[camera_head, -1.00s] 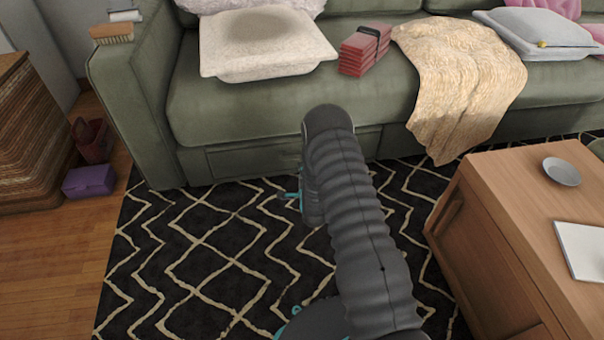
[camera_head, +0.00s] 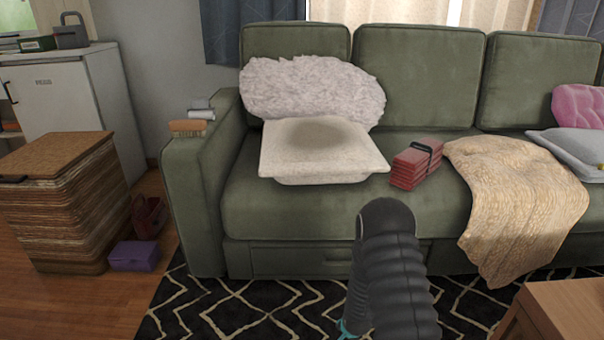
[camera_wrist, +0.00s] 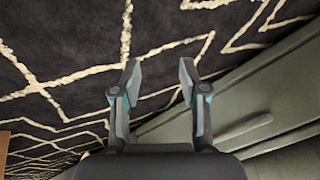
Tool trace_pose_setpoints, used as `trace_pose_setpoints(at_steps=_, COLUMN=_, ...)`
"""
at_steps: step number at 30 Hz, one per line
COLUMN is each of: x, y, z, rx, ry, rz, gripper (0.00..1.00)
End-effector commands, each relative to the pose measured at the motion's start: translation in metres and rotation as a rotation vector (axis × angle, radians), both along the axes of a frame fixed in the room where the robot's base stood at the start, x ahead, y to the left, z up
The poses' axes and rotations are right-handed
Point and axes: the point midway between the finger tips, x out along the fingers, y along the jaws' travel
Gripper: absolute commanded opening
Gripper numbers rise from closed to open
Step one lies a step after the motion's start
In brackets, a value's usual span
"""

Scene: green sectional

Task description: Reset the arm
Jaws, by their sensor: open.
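My gripper (camera_wrist: 160,82) shows in the wrist view with its two fingers apart and nothing between them. Beyond the fingers is the black and cream patterned rug, with the green sofa's front along the right side. In the head view my dark ribbed arm rises from the bottom, right of centre, in front of the sofa.
The green sofa (camera_head: 300,217) spans the back, with a white cushion (camera_head: 322,150), red bundle (camera_head: 415,166) and beige blanket (camera_head: 517,200). A wooden table (camera_head: 570,305) stands at lower right. A purple box (camera_head: 134,257) sits on the floor left. The rug (camera_head: 230,308) is bare in front.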

Motion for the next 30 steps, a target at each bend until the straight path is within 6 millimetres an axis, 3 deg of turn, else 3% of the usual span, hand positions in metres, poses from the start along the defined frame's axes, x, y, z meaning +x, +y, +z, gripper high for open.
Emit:
trace_pose_setpoints(at_steps=1, x=-0.007, y=0.0, z=0.022, rx=-0.021, ry=0.045, rz=0.05, gripper=0.43)
trace_pose_setpoints(at_steps=12, x=-0.07, y=-0.002, z=0.153, rx=-0.106, ry=0.302, rz=0.363, gripper=0.43)
trace_pose_setpoints(at_steps=21, x=-0.125, y=-0.003, z=0.258, rx=-0.129, ry=0.397, rz=0.544, gripper=0.43)
trace_pose_setpoints(at_steps=30, x=-0.183, y=-0.005, z=0.351, rx=-0.15, ry=0.419, rz=0.667, gripper=0.43)
